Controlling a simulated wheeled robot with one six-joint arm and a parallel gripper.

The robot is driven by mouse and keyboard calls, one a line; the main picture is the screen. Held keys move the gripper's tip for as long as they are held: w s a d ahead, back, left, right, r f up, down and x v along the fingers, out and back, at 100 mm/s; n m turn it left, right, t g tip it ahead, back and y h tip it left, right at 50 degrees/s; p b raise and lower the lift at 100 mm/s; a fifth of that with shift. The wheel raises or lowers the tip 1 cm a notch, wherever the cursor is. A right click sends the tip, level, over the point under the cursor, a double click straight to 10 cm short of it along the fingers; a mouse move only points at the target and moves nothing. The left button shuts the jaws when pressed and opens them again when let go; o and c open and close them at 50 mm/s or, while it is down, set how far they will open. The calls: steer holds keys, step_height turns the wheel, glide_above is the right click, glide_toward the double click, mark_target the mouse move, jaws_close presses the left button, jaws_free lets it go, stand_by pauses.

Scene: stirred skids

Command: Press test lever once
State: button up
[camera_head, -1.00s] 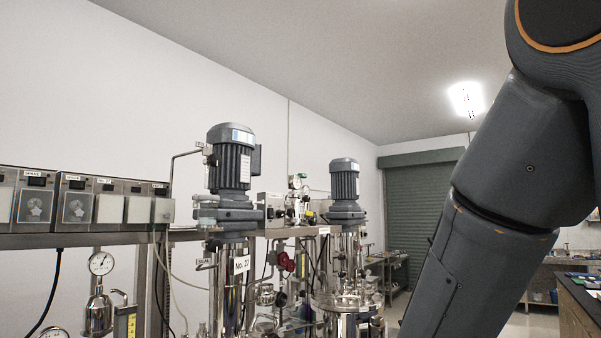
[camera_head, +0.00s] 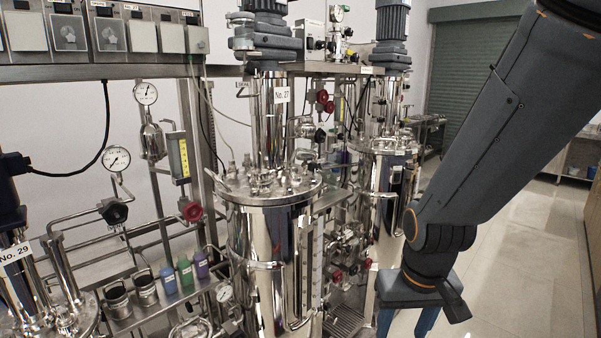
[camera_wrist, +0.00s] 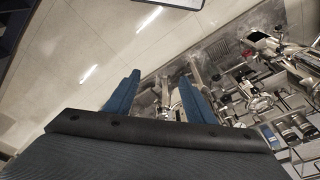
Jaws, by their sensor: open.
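I cannot pick out a test lever with certainty in either view. The steel stirred vessel labelled No. 27 (camera_head: 268,250) stands in the middle of the head view, with a grey motor above it. My gripper (camera_head: 406,325) hangs at the bottom, right of this vessel, and its blue fingertips are partly cut off by the picture edge. In the wrist view my gripper (camera_wrist: 159,76) has its two blue fingers apart with nothing held between them. Vessels and pipework lie beyond the fingers to the right, too small to tell apart.
A second steel vessel (camera_head: 383,200) stands behind, and vessel No. 29 (camera_head: 20,262) is at the lower left. Pressure gauges (camera_head: 117,158), red knobs (camera_head: 192,211) and coloured bottles (camera_head: 185,272) line the left. Open pale floor (camera_head: 520,250) lies to the right.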

step_height(320, 180, down, 6)
steer(key=b, duration=0.4)
steer(key=shift+w+g, duration=0.2)
steer(key=shift+g, duration=0.1)
steer(key=c, duration=1.2)
jaws_close()
